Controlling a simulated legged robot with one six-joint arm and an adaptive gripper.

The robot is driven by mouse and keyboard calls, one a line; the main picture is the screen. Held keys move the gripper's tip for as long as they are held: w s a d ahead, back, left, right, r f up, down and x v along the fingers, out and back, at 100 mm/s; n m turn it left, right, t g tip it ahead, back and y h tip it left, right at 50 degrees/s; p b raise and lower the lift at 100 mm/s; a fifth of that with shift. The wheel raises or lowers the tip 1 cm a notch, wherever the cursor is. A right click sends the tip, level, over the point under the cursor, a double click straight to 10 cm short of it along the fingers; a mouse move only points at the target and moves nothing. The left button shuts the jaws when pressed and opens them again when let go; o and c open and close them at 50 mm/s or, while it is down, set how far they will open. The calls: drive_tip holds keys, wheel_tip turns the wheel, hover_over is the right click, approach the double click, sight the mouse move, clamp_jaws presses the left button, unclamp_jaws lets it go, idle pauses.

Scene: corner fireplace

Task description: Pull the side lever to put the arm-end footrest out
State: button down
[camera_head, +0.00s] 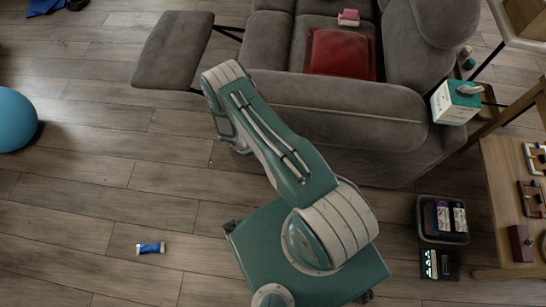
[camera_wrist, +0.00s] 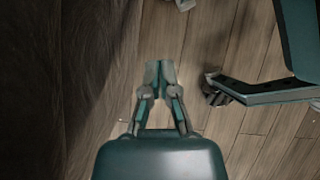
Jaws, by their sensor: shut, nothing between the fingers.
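The grey sofa (camera_head: 335,112) stands at the upper right, its near arm running beside my arm. The arm-end footrest (camera_head: 172,50) is a grey padded panel standing out to the left of the seat, joined by dark metal bars. I cannot make out the side lever in either view; my arm covers part of the sofa's side. My gripper (camera_wrist: 159,76) is shut and empty in the wrist view, over the wood floor. The sofa's dark side (camera_wrist: 45,80) is left of it, apart from the fingertips. In the head view my arm hides most of the gripper.
A blue ball (camera_head: 14,120) lies at the left and a small blue tube (camera_head: 150,248) on the near floor. A bin (camera_head: 443,219) and a dark box (camera_head: 439,264) stand right of my base, by a wooden table (camera_head: 500,180). The left floor is mostly clear.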

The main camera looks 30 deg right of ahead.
drive_tip(key=s+d+f, duration=0.4)
drive_tip(key=d+f, duration=0.3)
drive_tip(key=shift+d, duration=0.4)
drive_tip(key=shift+w+f, duration=0.1)
